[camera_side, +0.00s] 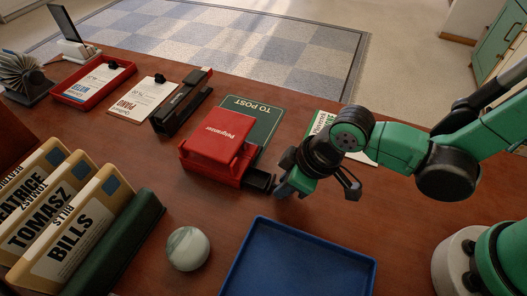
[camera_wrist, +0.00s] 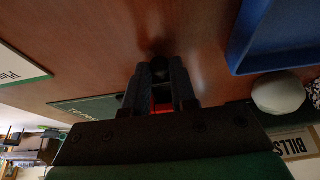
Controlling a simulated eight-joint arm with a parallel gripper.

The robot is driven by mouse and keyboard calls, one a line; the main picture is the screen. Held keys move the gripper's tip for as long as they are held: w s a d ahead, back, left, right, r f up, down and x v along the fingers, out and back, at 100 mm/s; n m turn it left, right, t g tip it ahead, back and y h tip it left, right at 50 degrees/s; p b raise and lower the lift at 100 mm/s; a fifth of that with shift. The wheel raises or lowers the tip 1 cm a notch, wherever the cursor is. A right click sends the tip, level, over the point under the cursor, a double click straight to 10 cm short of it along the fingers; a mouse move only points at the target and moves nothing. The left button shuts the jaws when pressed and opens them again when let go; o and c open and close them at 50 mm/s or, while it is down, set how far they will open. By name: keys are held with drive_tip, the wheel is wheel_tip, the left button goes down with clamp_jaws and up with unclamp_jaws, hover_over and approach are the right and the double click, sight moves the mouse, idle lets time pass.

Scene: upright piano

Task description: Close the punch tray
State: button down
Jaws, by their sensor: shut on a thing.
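The red hole punch (camera_side: 215,140) sits on the brown desk, partly over a green "TO POST" mat. Its black punch tray (camera_side: 260,181) sticks out from the punch's right side. My gripper (camera_side: 280,188) is low over the desk at the outer end of the tray. In the wrist view my gripper (camera_wrist: 160,72) has its fingers close together around a dark piece, shut on the tray. A strip of the red punch (camera_wrist: 162,108) shows between the fingers. The exact grip is dark and partly hidden by the fingers.
A blue tray (camera_side: 255,224) lies in front, with a pale round ball (camera_side: 187,248) at its left. The green mat (camera_side: 262,110) and a white booklet (camera_side: 322,122) lie behind. A black stapler (camera_side: 182,102) and a file rack (camera_side: 125,250) stand left.

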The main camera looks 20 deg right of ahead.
sight(255, 177)
drive_tip(key=w+a, duration=0.3)
drive_tip(key=shift+w+a, duration=0.25)
drive_tip(key=c, duration=0.7)
unclamp_jaws()
drive_tip(key=shift+v, duration=2.8)
